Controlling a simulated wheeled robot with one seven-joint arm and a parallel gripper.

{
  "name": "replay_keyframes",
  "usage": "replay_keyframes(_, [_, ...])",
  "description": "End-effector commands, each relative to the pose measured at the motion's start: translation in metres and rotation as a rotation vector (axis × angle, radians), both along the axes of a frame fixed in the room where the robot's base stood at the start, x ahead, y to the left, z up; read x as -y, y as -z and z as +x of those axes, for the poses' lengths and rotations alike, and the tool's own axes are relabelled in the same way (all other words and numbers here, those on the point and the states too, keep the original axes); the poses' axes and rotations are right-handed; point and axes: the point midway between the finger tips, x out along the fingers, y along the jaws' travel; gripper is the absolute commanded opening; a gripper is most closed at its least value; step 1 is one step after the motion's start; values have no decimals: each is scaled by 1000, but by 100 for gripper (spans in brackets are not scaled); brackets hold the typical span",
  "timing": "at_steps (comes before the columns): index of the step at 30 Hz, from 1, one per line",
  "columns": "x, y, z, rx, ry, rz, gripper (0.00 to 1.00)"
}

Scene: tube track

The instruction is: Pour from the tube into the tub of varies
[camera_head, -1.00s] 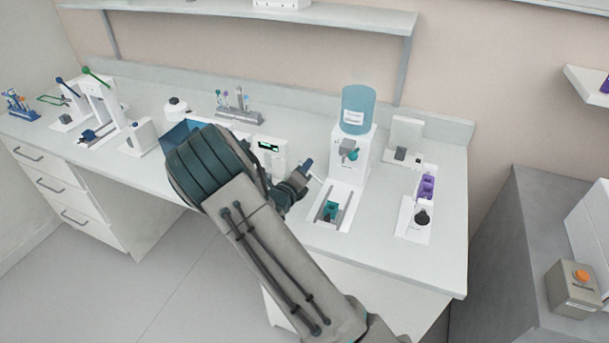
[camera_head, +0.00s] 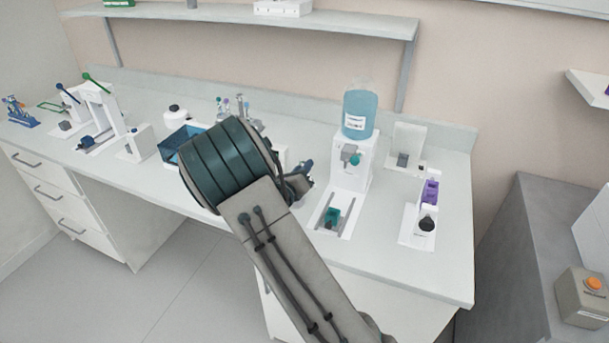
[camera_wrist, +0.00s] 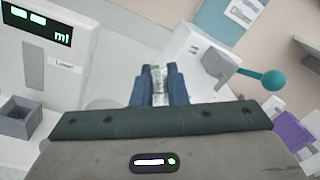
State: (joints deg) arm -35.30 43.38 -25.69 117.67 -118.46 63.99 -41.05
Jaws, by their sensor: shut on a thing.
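My gripper (camera_wrist: 158,88) is shut on a clear tube (camera_wrist: 158,78), which shows between the blue fingers in the wrist view. The tube's lower part and contents are hidden or too small to tell. In the head view my gripper (camera_head: 304,172) is over the bench, left of the white dispenser, and the tube cannot be made out. A blue open tub (camera_head: 172,143) stands further left, partly behind my arm. I cannot tell which one is the task's tub.
The white dispenser (camera_head: 350,172) carries a large blue bottle (camera_head: 358,112). Its teal-knobbed tap (camera_wrist: 222,62) is close at right in the wrist view. A display unit (camera_wrist: 45,28) and grey square cup (camera_wrist: 18,116) are at left. A purple-topped stand (camera_head: 424,222) is at the bench's right.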

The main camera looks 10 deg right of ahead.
Motion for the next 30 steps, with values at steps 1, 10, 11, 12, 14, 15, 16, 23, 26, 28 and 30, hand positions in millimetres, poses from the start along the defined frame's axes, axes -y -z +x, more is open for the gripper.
replay_keyframes(1, [-1, 1, 0, 21, 0, 25, 0])
replay_keyframes(10, [-1, -6, 1, 71, 0, 85, 0])
replay_keyframes(11, [-1, -6, 1, 71, 0, 85, 0])
replay_keyframes(12, [-1, -6, 1, 70, 0, 84, 0])
replay_keyframes(14, [-1, -6, 1, 70, 0, 84, 0])
replay_keyframes(15, [-1, -6, 1, 70, 0, 84, 0])
replay_keyframes(16, [-1, -6, 1, 72, 0, 87, 0])
replay_keyframes(23, [6, -1, -4, 149, 2, 178, 0])
replay_keyframes(26, [9, -1, -7, 189, 2, 226, 0])
replay_keyframes(28, [11, -1, -9, 218, 1, 260, 0])
replay_keyframes(30, [13, -1, -11, 243, 0, 292, 0])
